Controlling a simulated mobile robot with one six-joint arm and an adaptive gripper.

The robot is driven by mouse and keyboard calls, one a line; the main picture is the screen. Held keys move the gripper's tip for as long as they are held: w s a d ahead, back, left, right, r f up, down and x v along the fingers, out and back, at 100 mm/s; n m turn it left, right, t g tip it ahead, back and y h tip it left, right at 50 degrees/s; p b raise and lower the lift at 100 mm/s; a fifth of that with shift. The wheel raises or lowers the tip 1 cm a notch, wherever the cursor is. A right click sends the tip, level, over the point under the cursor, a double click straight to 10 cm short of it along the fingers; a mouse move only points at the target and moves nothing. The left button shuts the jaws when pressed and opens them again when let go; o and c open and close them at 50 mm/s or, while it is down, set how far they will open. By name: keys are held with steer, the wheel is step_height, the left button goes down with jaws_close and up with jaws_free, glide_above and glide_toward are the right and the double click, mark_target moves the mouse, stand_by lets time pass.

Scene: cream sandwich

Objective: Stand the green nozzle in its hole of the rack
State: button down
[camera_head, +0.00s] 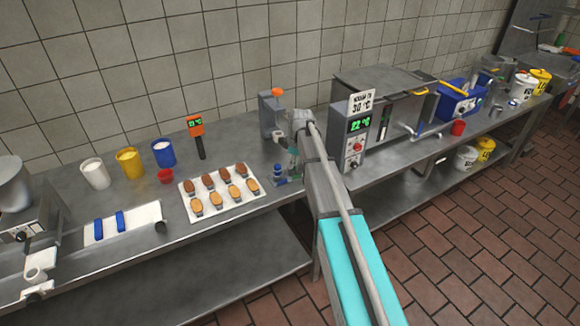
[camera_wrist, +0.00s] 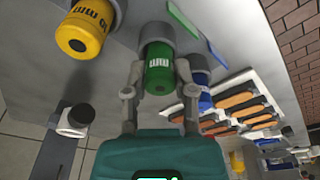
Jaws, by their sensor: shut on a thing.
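The green nozzle (camera_wrist: 158,72) is between the two fingers of my gripper (camera_wrist: 158,95) in the wrist view, and the gripper is shut on it. A grey collar shows at the nozzle's far end; I cannot tell whether it is part of the nozzle or of the rack. A yellow nozzle (camera_wrist: 82,32) is to the left and a blue nozzle (camera_wrist: 199,82) close on the right. Flat green and blue strips lie beyond them. In the head view my gripper (camera_head: 292,152) is low over the counter, and the blue nozzle (camera_head: 280,171) is beside it. The rack's holes are not clearly seen.
A control box (camera_head: 353,145) with a display stands to the right. White, yellow and blue tubs stand farther left.

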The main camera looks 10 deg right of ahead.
steer(key=shift+c, duration=2.2)
jaws_free()
steer(key=shift+r, duration=0.1)
step_height(320, 180, up, 12)
steer(key=d+p, duration=0.1)
steer(key=p, duration=1.1)
steer(key=shift+s+d+f, duration=0.2)
steer(key=shift+s+d, duration=0.1)
steer(key=shift+s, duration=0.15)
steer(key=shift+s, duration=0.1)
